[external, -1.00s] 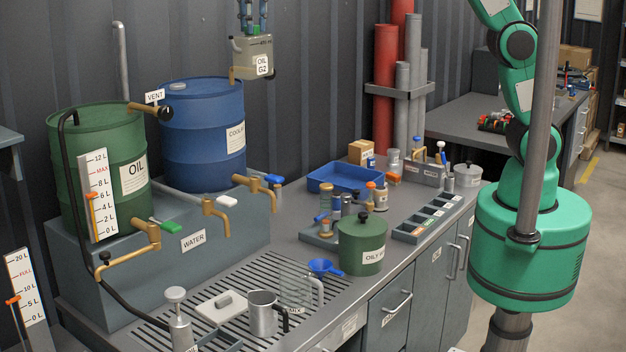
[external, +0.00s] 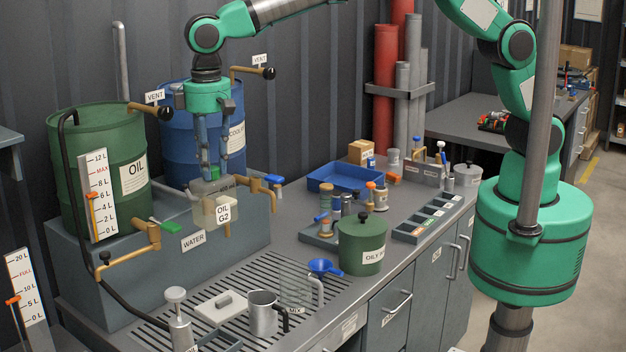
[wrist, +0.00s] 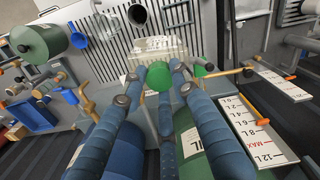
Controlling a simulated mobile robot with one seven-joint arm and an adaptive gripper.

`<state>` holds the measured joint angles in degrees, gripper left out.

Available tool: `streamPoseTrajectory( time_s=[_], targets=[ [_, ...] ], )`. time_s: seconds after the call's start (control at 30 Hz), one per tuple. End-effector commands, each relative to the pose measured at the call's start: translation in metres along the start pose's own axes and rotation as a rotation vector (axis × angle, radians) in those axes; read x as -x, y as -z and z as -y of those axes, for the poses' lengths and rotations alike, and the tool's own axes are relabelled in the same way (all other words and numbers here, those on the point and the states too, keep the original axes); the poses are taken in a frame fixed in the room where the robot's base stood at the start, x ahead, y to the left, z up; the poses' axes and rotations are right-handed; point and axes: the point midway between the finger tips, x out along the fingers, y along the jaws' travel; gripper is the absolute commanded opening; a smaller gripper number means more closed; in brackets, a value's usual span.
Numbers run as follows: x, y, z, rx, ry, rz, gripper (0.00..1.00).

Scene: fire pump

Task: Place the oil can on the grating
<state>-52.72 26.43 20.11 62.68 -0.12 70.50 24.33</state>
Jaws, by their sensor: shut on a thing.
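The oil can (external: 222,211) is a pale, see-through can with a grey top and a label reading OIL G2. My gripper (external: 209,177) points down and is shut on its top. The can hangs upright in front of the blue drum and beside the taps, above the bench. In the wrist view the can (wrist: 156,46) shows beyond my blue finger links, partly hidden by them. The grating (external: 262,267) is a slotted dark panel in the bench top, lower and nearer the camera than the can. It also shows in the wrist view (wrist: 108,62).
Brass taps (external: 150,236) jut from the drum stand. The grating's back part looks clear.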

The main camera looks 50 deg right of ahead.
Motion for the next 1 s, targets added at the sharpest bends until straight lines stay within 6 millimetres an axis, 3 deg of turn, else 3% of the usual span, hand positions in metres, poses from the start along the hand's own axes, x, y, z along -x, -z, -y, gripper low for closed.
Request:
streamPoseTrajectory(
  time_s=[0.1,0.37,0.8,1.0],
  targets=[
    [-0.025,-0.006,0.021,-0.002,-0.001,0.002,0.00],
    [-0.068,0.001,0.041,0.025,-0.001,0.002,0.00],
    [-0.161,0.003,0.082,0.080,0.001,-0.001,0.00],
    [-0.188,0.000,0.093,0.096,0.001,-0.002,0.00]
  ],
)
